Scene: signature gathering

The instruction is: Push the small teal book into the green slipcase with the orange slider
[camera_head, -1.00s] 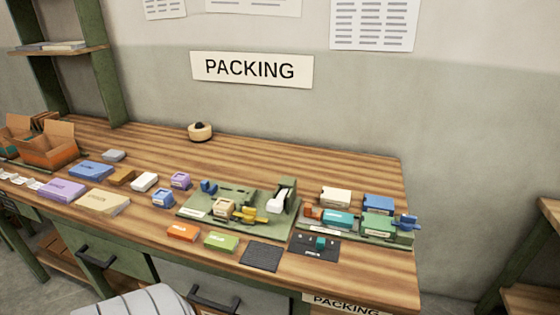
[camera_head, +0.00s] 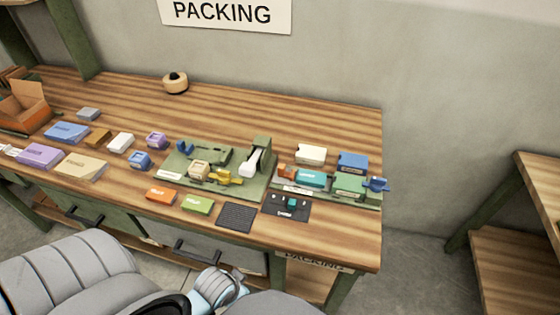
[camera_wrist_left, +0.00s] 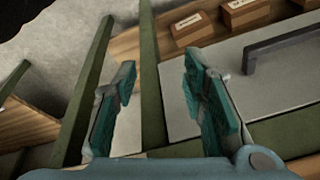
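The small teal book (camera_head: 311,178) lies on a green fixture at the right of the bench in the head view. The green slipcase (camera_head: 349,184) is just to its right on the same fixture. The orange slider (camera_head: 287,171) is at the left side of the teal book; I cannot tell whether they touch. My left gripper (camera_wrist_left: 160,105) shows in the left wrist view, its two teal fingers spread apart with nothing between them, in front of the bench's drawers. My right gripper is not in view.
A blue clamp-like piece (camera_head: 377,184) stands right of the slipcase. A cream block (camera_head: 311,155) and a blue block (camera_head: 353,161) lie behind. A dark plate with a teal knob (camera_head: 291,203) and a black mat (camera_head: 238,217) lie in front.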

